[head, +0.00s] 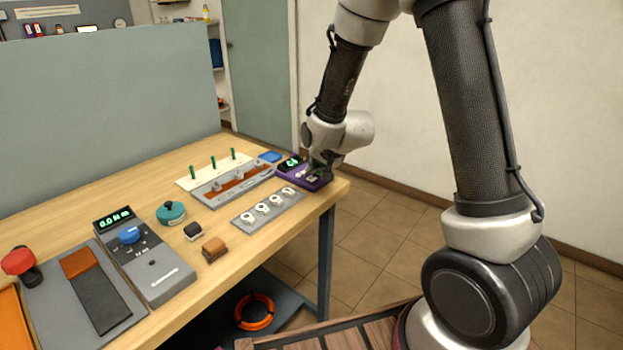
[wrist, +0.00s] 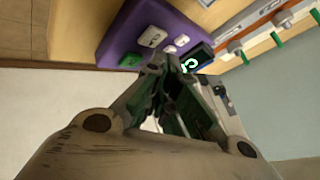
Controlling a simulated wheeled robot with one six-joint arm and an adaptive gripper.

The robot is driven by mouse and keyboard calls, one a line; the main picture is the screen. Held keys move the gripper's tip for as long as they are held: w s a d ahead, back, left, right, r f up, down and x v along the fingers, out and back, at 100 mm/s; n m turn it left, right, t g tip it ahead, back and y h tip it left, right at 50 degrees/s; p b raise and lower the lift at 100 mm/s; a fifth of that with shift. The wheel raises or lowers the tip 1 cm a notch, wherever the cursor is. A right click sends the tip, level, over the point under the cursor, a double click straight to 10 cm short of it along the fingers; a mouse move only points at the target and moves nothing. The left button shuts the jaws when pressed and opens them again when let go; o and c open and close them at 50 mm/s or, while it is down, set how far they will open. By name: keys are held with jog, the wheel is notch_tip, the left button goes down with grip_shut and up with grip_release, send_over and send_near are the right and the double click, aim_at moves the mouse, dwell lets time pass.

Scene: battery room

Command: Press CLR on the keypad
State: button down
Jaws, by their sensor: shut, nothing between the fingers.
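The purple keypad (head: 318,186) sits at the table's far right corner, with a small dark display (head: 290,163) showing green characters. In the wrist view the keypad (wrist: 117,38) shows a green key (wrist: 130,60), a large white key (wrist: 151,37) with unreadable marks, smaller white keys (wrist: 176,44) and the display (wrist: 197,58). I cannot tell which key is CLR. My gripper (head: 314,170) is over the keypad and partly hides it. In the wrist view my gripper (wrist: 172,66) is shut and empty, its tips beside the keys. Whether they touch cannot be told.
A grey strip with several white rings (head: 268,207) lies just in front of the keypad. A grey rack (head: 232,186) and a pale board with green pegs (head: 213,170) lie to its left. A grey meter (head: 165,275) is nearer. Floor is free beyond the table's right edge.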

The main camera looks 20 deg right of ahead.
aim_at(315, 177)
jog(key=shift+f, duration=0.15)
jog(key=shift+f, duration=0.3)
jog(key=shift+f, duration=0.4)
dwell(0.7)
jog(key=shift+r, duration=0.85)
jog(key=shift+r, duration=2.5)
